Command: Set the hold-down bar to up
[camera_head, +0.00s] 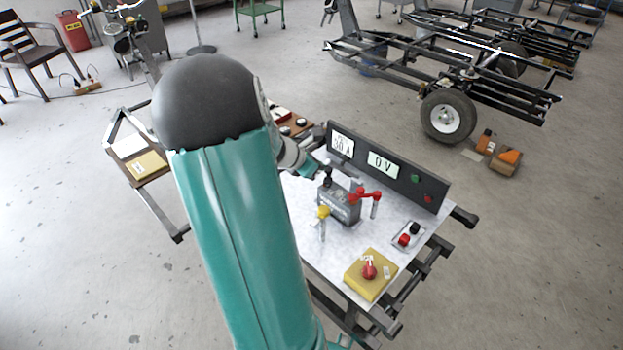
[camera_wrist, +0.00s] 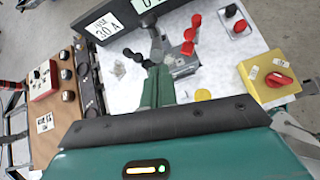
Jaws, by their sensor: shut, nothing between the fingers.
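A small grey battery-like box (camera_head: 340,204) stands on the pale top of the cart in the head view, with red lever-like parts (camera_head: 366,195) on its right and a yellow knob (camera_head: 323,212) at its front left. In the wrist view the box (camera_wrist: 183,64) is partly covered by my gripper (camera_wrist: 157,62), which is shut and empty. In the head view my gripper (camera_head: 316,170) is just behind and left of the box, mostly hidden by my arm. I cannot clearly make out the hold-down bar or its position; a black knob (camera_head: 327,182) stands at the box's left end.
A dark panel (camera_head: 408,184) with "30 A" and "0 V" displays stands along the back edge. A yellow box with a red rotary switch (camera_head: 369,268) and a red and black terminal plate (camera_head: 408,236) are at the right. Bare cart top lies between them.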

